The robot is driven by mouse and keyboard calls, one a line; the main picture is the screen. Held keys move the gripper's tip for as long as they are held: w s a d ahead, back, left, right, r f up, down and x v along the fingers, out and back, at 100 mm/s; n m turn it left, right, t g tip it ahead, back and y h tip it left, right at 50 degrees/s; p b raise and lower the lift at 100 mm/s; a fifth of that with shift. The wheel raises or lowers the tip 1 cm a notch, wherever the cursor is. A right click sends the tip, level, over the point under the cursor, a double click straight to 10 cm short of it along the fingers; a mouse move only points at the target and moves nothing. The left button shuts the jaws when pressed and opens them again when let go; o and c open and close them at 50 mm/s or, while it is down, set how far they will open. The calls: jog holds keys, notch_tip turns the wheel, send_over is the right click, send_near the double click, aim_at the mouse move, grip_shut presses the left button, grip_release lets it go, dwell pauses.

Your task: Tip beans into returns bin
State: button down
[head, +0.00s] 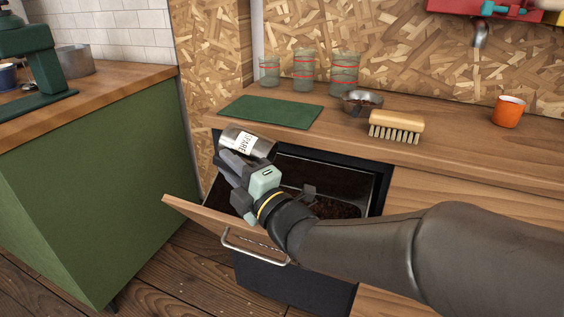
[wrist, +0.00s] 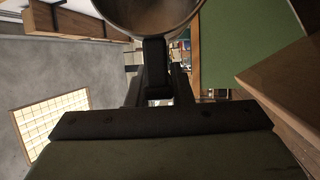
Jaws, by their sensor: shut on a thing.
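My gripper (head: 240,168) is shut on a metal canister (head: 262,147) with a white label whose letters seem to read "SPARE". The canister is tilted, held above the left part of an open drawer (head: 182,208). Inside the drawer is a dark-walled bin (head: 376,186) with brown beans or grounds (head: 338,208) at its bottom. My arm hides part of the bin. In the wrist view the canister's round metal end (wrist: 150,14) shows at the top, by the gripper fingers (wrist: 156,75). No falling beans are visible.
On the counter are a green mat (head: 270,111), a small metal bowl with dark contents (head: 350,106), a brush (head: 396,125), an orange mug (head: 508,112) and several glass jars (head: 304,72). A green cabinet (head: 110,190) stands at left. The drawer handle (head: 250,246) juts out in front.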

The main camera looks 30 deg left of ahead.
jog(key=shift+f+b, duration=0.4)
jog(key=shift+b, duration=0.05)
jog(key=shift+a, duration=0.1)
jog(key=shift+f+h+p, duration=0.1)
jog(key=shift+h+p, duration=0.3)
jog(key=shift+p, duration=0.2)
